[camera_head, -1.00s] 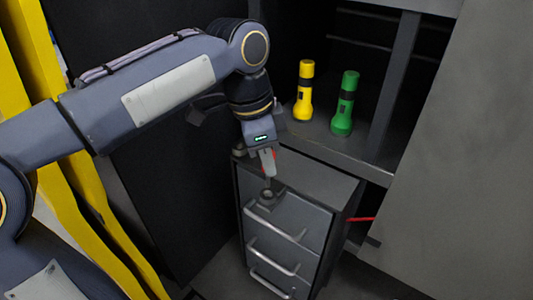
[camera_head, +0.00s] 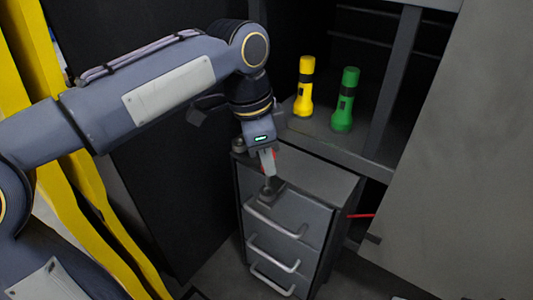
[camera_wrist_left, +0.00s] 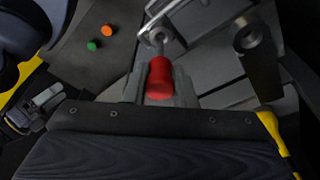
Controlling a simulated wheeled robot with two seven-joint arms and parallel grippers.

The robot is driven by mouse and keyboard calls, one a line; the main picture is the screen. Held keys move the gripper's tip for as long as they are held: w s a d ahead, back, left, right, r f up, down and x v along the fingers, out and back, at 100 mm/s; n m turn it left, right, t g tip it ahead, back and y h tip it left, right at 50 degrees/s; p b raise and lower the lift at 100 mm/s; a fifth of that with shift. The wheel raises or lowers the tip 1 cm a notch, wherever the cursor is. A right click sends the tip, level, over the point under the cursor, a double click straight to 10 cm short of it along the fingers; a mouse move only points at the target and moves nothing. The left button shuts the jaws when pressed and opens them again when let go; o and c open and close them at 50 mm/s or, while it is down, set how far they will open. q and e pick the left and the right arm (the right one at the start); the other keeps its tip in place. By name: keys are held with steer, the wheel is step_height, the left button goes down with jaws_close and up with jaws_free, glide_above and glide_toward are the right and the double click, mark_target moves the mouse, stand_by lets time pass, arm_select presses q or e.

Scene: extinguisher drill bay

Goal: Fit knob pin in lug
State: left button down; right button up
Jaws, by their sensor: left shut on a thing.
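My left gripper (camera_head: 267,168) points down over the top front edge of the grey drawer cabinet and is shut on the red knob of the pin. Only small red edges of the knob (camera_head: 273,155) show beside the fingers in the head view. In the left wrist view the red knob (camera_wrist_left: 159,78) sits upright between the fingers. The dark grey lug (camera_head: 268,190) is directly below the fingertips, and its ring (camera_wrist_left: 162,40) shows just beyond the knob in the wrist view.
The drawer cabinet (camera_head: 318,180) has several silver handles. A dark post (camera_head: 238,146) stands at its back left. A grey panel (camera_head: 460,150) fills the right side.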

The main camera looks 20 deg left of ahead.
mark_target(266, 185)
arm_select(q)
steer(key=shift+f+b, duration=2.2)
steer(key=shift+f, duration=0.95)
steer(key=c, duration=1.1)
jaws_free()
steer(key=shift+r, duration=0.1)
step_height(266, 185, up, 8)
steer(key=a, duration=0.1)
steer(key=s+a+f+n+t, duration=0.1)
steer(key=s+a+f+n, duration=0.1)
steer(key=s+f+n, duration=0.3)
steer(key=s+a+f+n+t+h, duration=0.1)
steer(key=s+a+f+n+t, duration=0.1)
steer(key=s+f+n, duration=0.3)
steer(key=s+a+f+n+t, duration=0.1)
steer(key=s+a+f+n, duration=0.3)
steer(key=f, duration=0.6)
steer(key=shift+s+n+t+h+p, duration=0.3)
steer(key=shift+s+n+h+p, duration=0.1)
steer(key=shift+s, duration=0.65)
